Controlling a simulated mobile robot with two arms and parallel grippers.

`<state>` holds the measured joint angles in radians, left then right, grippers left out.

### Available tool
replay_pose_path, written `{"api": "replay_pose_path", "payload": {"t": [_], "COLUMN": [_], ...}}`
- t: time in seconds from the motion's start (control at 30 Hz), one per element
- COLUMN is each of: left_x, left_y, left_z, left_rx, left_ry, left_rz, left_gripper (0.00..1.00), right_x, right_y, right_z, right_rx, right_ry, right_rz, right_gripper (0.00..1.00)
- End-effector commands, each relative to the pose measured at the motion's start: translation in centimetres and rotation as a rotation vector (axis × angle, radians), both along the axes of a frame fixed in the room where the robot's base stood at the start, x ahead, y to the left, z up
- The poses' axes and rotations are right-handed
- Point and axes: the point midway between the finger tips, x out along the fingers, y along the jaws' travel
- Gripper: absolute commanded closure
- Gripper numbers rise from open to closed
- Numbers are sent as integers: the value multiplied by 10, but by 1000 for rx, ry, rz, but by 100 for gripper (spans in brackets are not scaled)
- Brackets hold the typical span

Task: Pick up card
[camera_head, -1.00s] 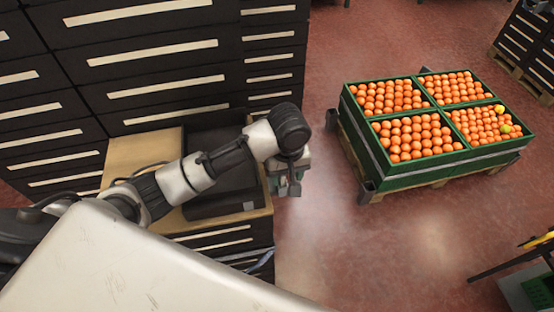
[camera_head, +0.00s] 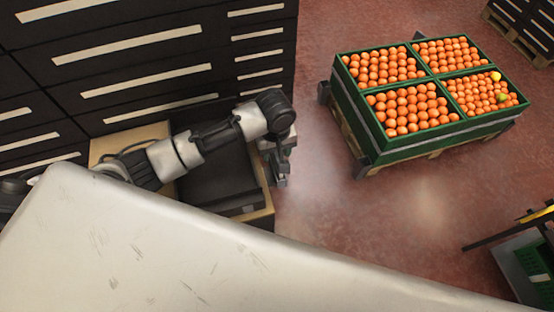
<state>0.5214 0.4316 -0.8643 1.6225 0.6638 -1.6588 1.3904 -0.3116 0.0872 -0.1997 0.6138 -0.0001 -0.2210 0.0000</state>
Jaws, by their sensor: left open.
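No card can be made out in the head view. My left gripper (camera_head: 281,168) hangs at the end of my left arm, pointing down beside the right edge of a small wooden-topped cabinet (camera_head: 122,140). It is open, and nothing shows between its fingers, though they are small and dark here. A black tray-like box (camera_head: 222,187) sits on the cabinet top, partly behind my arm. My right gripper is not in view.
Dark drawer cabinets (camera_head: 150,50) stand behind my left arm. Green crates (camera_head: 434,139) of oranges rest on a pallet at the right. A dark stand with a green basket (camera_head: 540,268) is at the lower right. Red floor between is clear.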

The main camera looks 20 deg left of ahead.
Motion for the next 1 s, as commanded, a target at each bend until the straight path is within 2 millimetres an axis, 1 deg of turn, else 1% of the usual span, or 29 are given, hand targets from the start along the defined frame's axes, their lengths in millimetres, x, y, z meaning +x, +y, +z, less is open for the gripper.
{"api": "replay_pose_path", "payload": {"t": [0.1,0.2,0.3,0.4,0.57,0.67,0.9,1.0], "left_x": [0,0,0,1,1,1,0,1], "left_y": [-3,-4,-4,-4,-4,-4,-4,-4], "left_z": [-16,-32,-42,-46,-46,-46,-46,-45], "left_rx": [2,1,1,0,0,0,0,0], "left_ry": [5,3,2,0,0,0,0,0], "left_rz": [0,0,-1,-2,-2,-1,-1,-1], "left_gripper": [51,51,51,51,51,63,100,100], "right_x": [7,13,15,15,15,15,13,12], "right_y": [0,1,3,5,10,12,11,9], "right_z": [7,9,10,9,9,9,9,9], "right_rx": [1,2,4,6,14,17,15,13], "right_ry": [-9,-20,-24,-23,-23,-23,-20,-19], "right_rz": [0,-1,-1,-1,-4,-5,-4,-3], "right_gripper": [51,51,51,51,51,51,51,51]}}
